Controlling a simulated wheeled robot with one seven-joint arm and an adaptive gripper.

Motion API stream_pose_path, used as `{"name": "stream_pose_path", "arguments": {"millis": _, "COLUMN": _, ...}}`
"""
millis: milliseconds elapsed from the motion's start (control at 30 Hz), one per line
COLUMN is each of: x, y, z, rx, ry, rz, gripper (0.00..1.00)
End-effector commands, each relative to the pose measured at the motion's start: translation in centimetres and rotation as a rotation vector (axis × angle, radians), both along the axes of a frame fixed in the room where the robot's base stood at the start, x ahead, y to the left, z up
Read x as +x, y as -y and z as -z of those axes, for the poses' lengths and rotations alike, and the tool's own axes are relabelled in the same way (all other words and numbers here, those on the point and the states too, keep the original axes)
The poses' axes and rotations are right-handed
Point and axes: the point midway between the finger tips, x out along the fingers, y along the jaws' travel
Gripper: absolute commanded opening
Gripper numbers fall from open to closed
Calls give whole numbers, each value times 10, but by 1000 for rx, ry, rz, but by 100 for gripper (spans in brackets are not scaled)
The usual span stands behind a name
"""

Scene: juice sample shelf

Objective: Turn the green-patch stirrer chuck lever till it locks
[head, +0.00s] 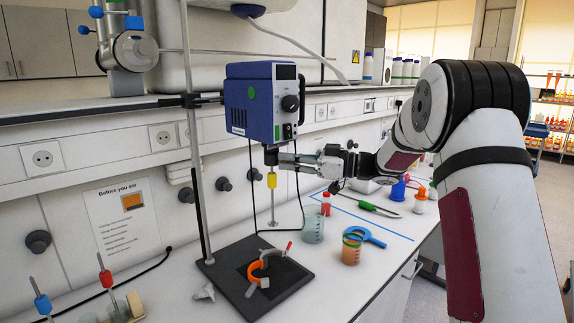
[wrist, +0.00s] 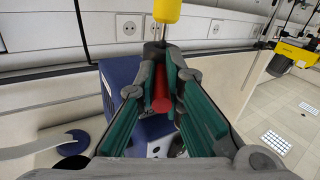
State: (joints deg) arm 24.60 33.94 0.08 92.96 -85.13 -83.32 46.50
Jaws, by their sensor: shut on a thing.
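The blue stirrer (head: 262,100) with a round green patch (head: 251,92) hangs on an upright metal stand. Its dark chuck (head: 271,156) is under the motor, with a yellow-marked shaft (head: 272,181) below; the yellow part also shows at the top of the wrist view (wrist: 167,11). My gripper (head: 284,160) reaches in from the right at chuck height. In the wrist view its green-lined fingers (wrist: 163,80) are shut on a short red lever (wrist: 162,98). The red lever is hidden in the head view, and its joint with the chuck is not clear.
The dark stand base (head: 238,285) carries an orange clamp ring (head: 258,268). A beaker (head: 313,228), an amber cup (head: 351,250), a blue ring-ended tool (head: 367,236) and a green-handled screwdriver (head: 378,209) are on the bench. A black cable hangs beside the stirrer.

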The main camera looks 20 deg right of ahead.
Motion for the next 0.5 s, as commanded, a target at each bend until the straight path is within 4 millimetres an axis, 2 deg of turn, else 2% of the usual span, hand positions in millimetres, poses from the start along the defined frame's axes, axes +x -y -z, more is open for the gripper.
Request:
{"name": "stream_pose_path", "arguments": {"millis": 200, "x": 6, "y": 2, "z": 1, "rx": 1, "ry": 3, "rz": -110, "gripper": 0}}
{"name": "stream_pose_path", "arguments": {"millis": 500, "x": 8, "y": 2, "z": -1, "rx": 2, "ry": 3, "rz": -173, "gripper": 0}}
